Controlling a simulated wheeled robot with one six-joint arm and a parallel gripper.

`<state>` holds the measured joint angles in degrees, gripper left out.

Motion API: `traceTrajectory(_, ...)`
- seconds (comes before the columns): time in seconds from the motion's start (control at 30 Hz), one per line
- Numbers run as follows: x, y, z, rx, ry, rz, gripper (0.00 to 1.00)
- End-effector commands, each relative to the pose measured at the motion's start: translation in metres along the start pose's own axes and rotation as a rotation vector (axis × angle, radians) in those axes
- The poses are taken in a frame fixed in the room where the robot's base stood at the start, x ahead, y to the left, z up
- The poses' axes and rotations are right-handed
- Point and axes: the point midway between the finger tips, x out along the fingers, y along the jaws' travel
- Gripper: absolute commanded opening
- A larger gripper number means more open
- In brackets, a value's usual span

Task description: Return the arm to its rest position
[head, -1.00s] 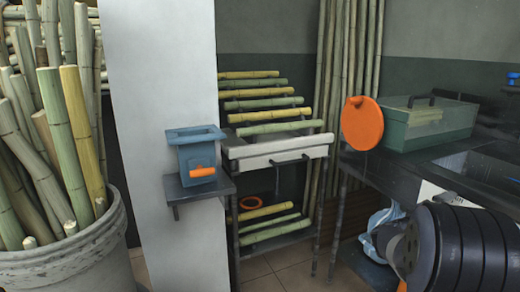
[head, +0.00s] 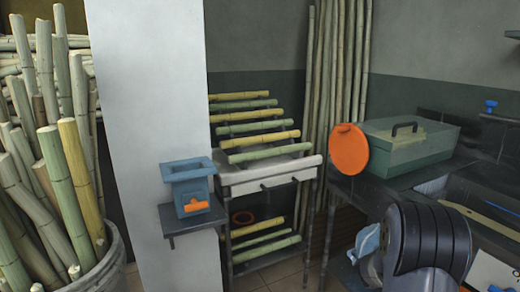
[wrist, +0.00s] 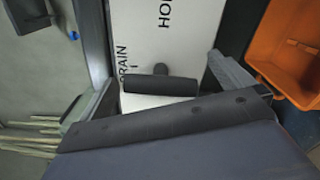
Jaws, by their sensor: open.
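My arm (head: 430,245) shows as dark, ribbed, rounded links at the lower right of the head view, bent in front of the counter. In the wrist view my gripper (wrist: 162,72) is open, with one grey finger at the left and one at the right. A dark bar-shaped handle (wrist: 160,86) on a short stem appears between the fingers, in front of a white panel (wrist: 190,30) lettered "DRAIN" and "HO". I cannot tell how far the handle is from the fingers. I see no object held. The fingertips are not clear in the head view.
A blue hopper (head: 188,188) sits on a pillar shelf, left of a rack of canes (head: 250,131). An orange bin (wrist: 288,50) is right in the wrist view.

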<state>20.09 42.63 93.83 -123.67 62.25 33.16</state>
Motion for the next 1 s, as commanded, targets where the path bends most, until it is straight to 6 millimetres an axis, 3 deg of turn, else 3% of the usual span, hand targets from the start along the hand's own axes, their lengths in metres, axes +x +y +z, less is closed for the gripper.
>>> traceTrajectory(1.0,-0.0002,0.0050,0.0014,-0.443,0.002,-0.001,1.00)
